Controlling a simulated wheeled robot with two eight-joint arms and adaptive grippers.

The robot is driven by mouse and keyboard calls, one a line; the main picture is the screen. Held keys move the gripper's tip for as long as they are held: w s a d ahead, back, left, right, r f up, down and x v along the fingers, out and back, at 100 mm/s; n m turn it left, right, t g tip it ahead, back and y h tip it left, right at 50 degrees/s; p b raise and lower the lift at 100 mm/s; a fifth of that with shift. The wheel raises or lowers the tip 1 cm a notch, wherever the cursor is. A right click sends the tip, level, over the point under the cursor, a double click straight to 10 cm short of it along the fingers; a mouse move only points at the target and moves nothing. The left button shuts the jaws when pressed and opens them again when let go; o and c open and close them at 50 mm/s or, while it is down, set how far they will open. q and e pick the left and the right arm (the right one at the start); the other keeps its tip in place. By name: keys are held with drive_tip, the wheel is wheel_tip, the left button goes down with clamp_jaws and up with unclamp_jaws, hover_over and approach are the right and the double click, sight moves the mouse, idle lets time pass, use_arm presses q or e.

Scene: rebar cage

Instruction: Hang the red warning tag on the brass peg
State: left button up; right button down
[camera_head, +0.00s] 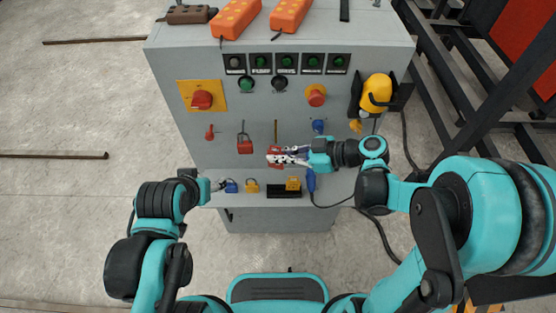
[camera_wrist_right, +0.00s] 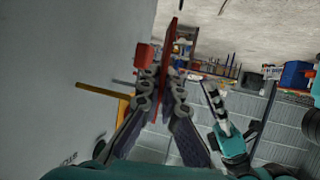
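My right gripper (camera_head: 277,156) is shut on the red warning tag (camera_head: 273,150), in front of the cabinet's front panel. In the right wrist view the tag (camera_wrist_right: 170,50) shows nearly edge-on between the fingertips (camera_wrist_right: 161,78) and points up. The brass peg (camera_head: 276,129) sticks out of the panel just above the gripper in the head view. In the right wrist view the peg (camera_wrist_right: 95,88) is bare, left of the fingers and apart from the tag. My left gripper (camera_head: 216,186) is low by the left end of the ledge; its fingers are too small to judge.
A red padlock (camera_head: 244,144) hangs left of the peg. The ledge (camera_head: 223,199) carries blue and yellow padlocks, a black tray (camera_head: 284,191) and a yellow block. A red knob (camera_head: 201,100), buttons and a yellow lamp (camera_head: 376,91) are on the grey cabinet (camera_head: 165,65).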

drive_tip(key=shift+w+f+b, duration=0.2)
drive_tip(key=shift+w+b, duration=0.05)
drive_tip(key=shift+w, duration=1.05)
drive_tip(key=shift+w+f+b, duration=0.2)
drive_tip(key=shift+w+b, duration=0.05)
drive_tip(key=shift+w, duration=1)
drive_tip(key=c, duration=1.6)
unclamp_jaws()
drive_tip(key=shift+c, duration=0.2)
drive_tip(key=v, duration=1.2)
